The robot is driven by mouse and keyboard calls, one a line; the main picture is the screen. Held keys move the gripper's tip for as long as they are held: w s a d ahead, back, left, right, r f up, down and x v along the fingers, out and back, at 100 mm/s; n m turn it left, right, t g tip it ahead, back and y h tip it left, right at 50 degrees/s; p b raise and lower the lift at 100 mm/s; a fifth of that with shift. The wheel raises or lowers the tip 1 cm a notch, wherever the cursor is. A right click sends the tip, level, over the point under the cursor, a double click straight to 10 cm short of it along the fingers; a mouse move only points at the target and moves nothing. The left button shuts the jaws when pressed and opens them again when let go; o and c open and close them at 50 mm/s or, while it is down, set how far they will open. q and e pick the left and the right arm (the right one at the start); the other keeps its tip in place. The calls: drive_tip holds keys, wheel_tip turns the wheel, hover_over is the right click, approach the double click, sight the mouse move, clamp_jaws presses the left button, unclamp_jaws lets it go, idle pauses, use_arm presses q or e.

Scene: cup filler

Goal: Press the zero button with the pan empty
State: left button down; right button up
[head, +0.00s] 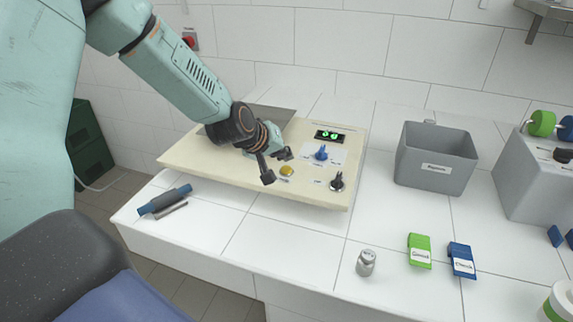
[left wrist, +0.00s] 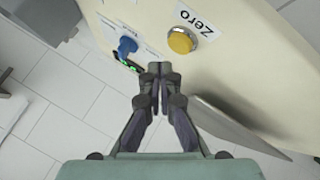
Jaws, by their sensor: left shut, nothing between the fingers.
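The cream panel (head: 315,191) lies on the white tiled counter. Its yellow zero button (head: 287,171) sits near the front edge; in the left wrist view the button (left wrist: 181,40) is beside a "Zero" label. The grey pan (head: 272,115) is at the panel's back left, partly hidden by my left arm; the part I see is bare. My left gripper (head: 277,168) is shut and empty, just left of the button in the head view. In the left wrist view its fingertips (left wrist: 159,68) are apart from the button. My right gripper is not in view.
A blue knob (head: 321,153), a black knob (head: 337,182) and a lit green display (head: 329,135) are on the panel. A grey bin (head: 436,160) stands right. A metal weight (head: 366,263), a green packet (head: 419,250) and a blue packet (head: 461,260) are in front.

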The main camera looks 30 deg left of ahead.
sight(284, 170)
use_arm(q)
wheel_tip(284, 170, up, 4)
drive_tip(key=p, duration=0.2)
drive_tip(key=shift+s+f+p, duration=0.1)
drive_tip(key=shift+f+p, duration=0.1)
drive_tip(key=shift+p, duration=0.2)
drive_tip(key=shift+r+p, duration=0.75)
drive_tip(key=shift+f, duration=0.1)
drive_tip(key=shift+s, duration=0.1)
